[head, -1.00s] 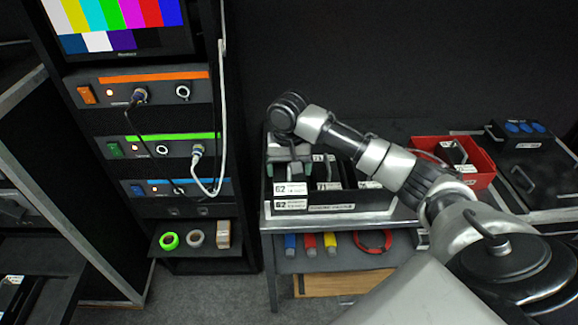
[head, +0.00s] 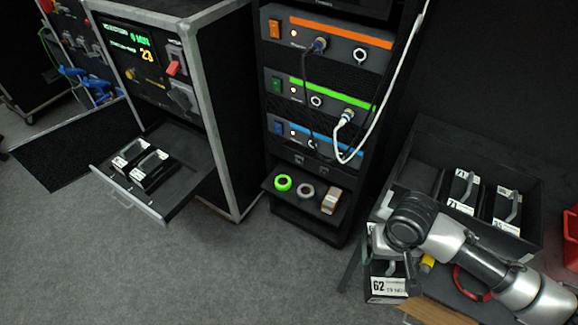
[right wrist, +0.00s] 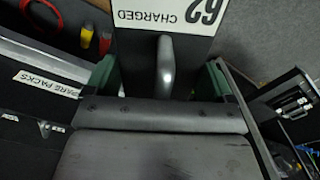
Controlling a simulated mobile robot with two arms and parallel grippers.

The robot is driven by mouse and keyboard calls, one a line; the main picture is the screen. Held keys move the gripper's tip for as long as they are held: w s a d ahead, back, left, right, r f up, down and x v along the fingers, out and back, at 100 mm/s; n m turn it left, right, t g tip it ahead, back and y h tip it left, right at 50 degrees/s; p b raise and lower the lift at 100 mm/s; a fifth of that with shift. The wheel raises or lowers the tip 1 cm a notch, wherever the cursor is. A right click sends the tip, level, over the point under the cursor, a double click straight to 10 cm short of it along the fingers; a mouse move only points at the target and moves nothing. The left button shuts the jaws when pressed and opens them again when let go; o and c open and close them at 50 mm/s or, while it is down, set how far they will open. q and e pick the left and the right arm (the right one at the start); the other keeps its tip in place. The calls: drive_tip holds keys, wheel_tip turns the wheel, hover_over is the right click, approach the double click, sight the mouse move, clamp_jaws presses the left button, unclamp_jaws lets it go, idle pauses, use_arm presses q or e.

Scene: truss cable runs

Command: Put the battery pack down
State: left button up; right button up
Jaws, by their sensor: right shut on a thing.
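The battery pack (head: 384,288) is a black box with a white label reading 62, at the lower right of the head view. My right gripper (head: 387,248) is shut on it from above and holds it off the floor, in front of the shelf table. In the right wrist view the pack's label (right wrist: 168,18) reads 62 CHARGED, and its grey handle (right wrist: 165,68) stands between the green-edged fingers. Most of the pack's body is hidden there. My left gripper is not in view.
An open drawer (head: 188,194) at the left holds two packs (head: 140,165) on its left side; its right side is bare. The black spare-packs bin (head: 440,140) holds packs at the right. An equipment rack (head: 325,100) stands between, with tape rolls on its shelf.

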sight(378, 272)
drive_tip(key=shift+n, duration=0.5)
drive_tip(key=shift+s+a+f, duration=0.5)
drive_tip(key=shift+s+a, duration=0.1)
drive_tip(key=shift+s, duration=0.2)
drive_tip(key=shift+s+a+f, duration=0.45)
drive_tip(key=shift+s+a, duration=0.15)
drive_tip(key=shift+s, duration=0.2)
